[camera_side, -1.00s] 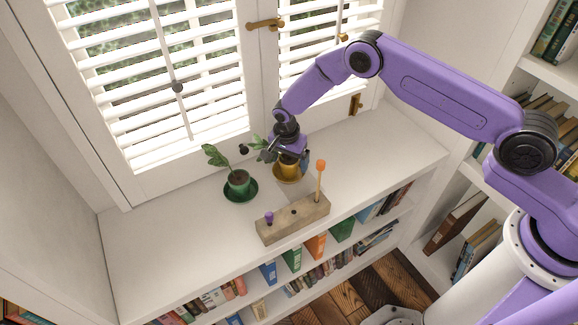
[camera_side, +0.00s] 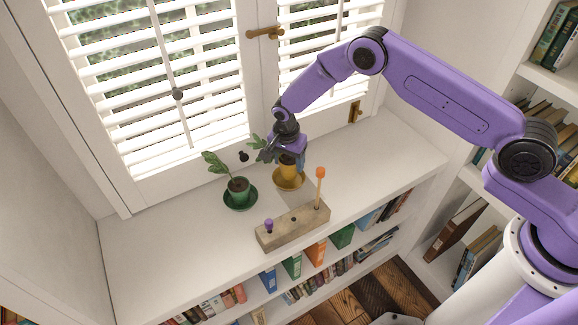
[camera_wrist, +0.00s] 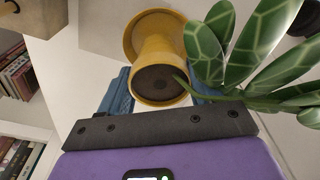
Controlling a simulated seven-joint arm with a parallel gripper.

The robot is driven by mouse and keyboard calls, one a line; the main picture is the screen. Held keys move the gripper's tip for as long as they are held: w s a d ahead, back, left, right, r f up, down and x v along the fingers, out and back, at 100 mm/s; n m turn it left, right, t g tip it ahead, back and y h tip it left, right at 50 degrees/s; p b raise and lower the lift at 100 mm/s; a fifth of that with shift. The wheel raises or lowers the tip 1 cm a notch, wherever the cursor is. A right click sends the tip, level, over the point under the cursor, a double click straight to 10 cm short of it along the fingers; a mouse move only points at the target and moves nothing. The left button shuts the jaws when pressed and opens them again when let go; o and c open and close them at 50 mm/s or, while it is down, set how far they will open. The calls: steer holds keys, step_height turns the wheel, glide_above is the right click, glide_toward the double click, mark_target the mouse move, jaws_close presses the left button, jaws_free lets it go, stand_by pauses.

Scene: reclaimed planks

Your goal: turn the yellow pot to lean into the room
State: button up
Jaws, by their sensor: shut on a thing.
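The yellow pot (camera_side: 291,172) is at its yellow saucer (camera_side: 278,183), on the white sill top near the shutters. I cannot tell whether its base touches the saucer. My gripper (camera_side: 284,158) is over the pot from above and shut on it. In the wrist view the pot (camera_wrist: 158,55) sits between the blue fingers of my gripper (camera_wrist: 160,88), with dark soil in its mouth. Its variegated leaves (camera_wrist: 250,50) reach out to the right there. In the side view the leaves show left of my gripper, leaning toward the shutters. My gripper hides part of the plant.
A green pot (camera_side: 239,187) with a leafy plant stands on a green saucer to the left. A wooden block (camera_side: 293,228) with an orange-topped stick and a purple peg lies in front. White shutters (camera_side: 170,90) close off the back. The sill's left part is clear.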

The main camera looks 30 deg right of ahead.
step_height(320, 180, up, 10)
stand_by(0.9)
step_height(320, 180, down, 9)
steer(key=n, duration=0.4)
steer(key=shift+f, duration=1.65)
steer(key=o, duration=1.5)
steer(key=shift+r, duration=0.1)
